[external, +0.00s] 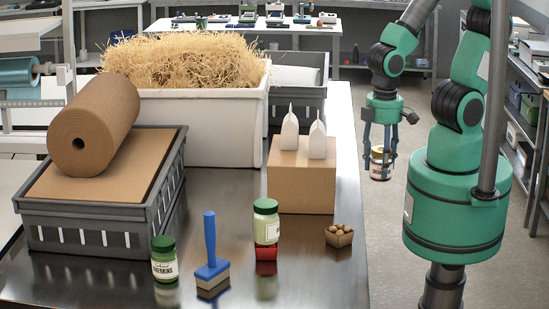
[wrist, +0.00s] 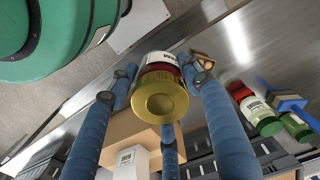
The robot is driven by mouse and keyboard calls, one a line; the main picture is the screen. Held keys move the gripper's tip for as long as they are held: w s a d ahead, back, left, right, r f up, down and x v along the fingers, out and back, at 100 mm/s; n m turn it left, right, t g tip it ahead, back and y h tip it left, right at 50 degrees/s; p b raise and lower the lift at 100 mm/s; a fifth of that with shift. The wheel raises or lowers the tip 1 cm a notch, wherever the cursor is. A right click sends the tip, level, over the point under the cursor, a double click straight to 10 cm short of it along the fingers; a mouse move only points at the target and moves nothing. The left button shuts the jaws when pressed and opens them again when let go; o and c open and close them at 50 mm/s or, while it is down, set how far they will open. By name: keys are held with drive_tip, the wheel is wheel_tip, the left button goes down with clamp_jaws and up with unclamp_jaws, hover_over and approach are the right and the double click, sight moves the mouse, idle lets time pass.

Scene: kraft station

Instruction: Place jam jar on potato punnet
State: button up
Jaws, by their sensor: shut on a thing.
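The jam jar (external: 380,165) has a gold lid, a white label and dark red contents. My gripper (external: 380,150) is shut on it and holds it in the air to the right of the bench, clear of the bench edge. In the wrist view the jar's gold lid (wrist: 160,99) faces the camera between my blue fingers. The potato punnet (external: 339,237) is a small brown tray with several potatoes, on the bench near its right edge. In the wrist view the punnet (wrist: 203,56) is partly hidden behind a finger.
A cardboard box (external: 300,187) with two white cartons stands behind the punnet. Left of the punnet are a green-lidded jar (external: 266,228) above a red item (external: 266,254), a blue brush (external: 211,252) and another green-lidded jar (external: 164,262). Bench surface around the punnet is clear.

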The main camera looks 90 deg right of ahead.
drive_tip(key=s+d+f, duration=0.1)
drive_tip(key=s+f, duration=0.2)
drive_tip(key=f, duration=0.3)
drive_tip(key=shift+s+d+f, duration=0.15)
drive_tip(key=shift+d+f, duration=0.15)
drive_tip(key=shift+d, duration=0.1)
idle(0.3)
hover_over(340, 228)
drive_tip(key=shift+s+d+f+b, duration=0.2)
drive_tip(key=shift+s+f+b, duration=0.15)
drive_tip(key=shift+f, duration=0.35)
drive_tip(key=shift+w+a, duration=0.1)
drive_tip(key=shift+w, duration=0.1)
drive_tip(key=shift+w+a+f, duration=0.1)
drive_tip(key=shift+w+f, duration=0.1)
drive_tip(key=shift+f, duration=1.6)
drive_tip(key=shift+f+b, duration=0.15)
drive_tip(key=shift+b, duration=0.15)
